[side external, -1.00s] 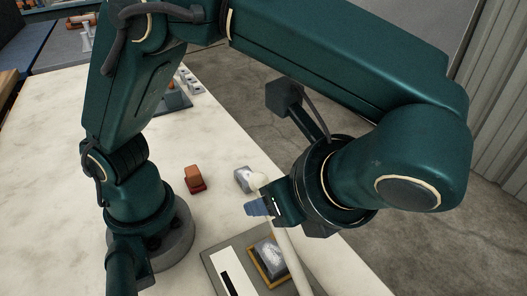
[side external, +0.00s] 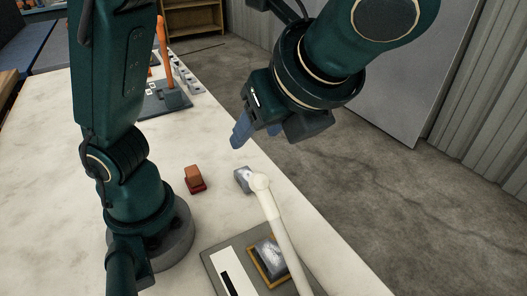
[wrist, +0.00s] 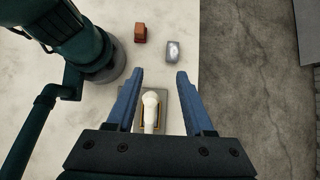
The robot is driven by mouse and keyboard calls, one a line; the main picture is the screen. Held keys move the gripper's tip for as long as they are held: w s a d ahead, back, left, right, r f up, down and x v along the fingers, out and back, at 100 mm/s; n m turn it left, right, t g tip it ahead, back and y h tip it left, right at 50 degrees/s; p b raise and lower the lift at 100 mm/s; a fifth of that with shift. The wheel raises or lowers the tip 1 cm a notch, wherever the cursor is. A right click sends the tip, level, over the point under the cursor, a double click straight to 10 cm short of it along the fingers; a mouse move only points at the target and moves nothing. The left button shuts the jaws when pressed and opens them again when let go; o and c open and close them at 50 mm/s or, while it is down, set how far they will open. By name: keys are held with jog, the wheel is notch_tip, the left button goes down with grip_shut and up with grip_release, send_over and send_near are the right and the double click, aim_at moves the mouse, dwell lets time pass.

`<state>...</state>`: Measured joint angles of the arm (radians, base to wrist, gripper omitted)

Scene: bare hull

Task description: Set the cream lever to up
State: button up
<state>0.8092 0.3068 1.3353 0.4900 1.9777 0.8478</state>
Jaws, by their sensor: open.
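The cream lever (side external: 278,222) is a long pale rod with a round knob. In the side view it rises from the bottom edge, leaning up and left; its lower end is cut off. It crosses in front of a grey plate (side external: 215,262) with a yellow-framed block. In the wrist view the lever (wrist: 151,105) is foreshortened, its knob seen between the fingers. My gripper (side external: 256,132) is open and empty, above and apart from the knob in the side view. Its blue fingers (wrist: 160,74) are spread wide in the wrist view.
A red-orange block (side external: 194,179) and a grey block (side external: 242,179) lie on the pale table (side external: 140,100). An orange lever (side external: 166,50) on a dark plate stands at the back. The table between is mostly clear.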

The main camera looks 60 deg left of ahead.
jog(key=w+a+r, duration=0.1)
jog(key=a+r, duration=0.3)
jog(key=a, duration=0.2)
jog(key=shift+w+a, duration=0.15)
jog(key=shift+a, duration=0.05)
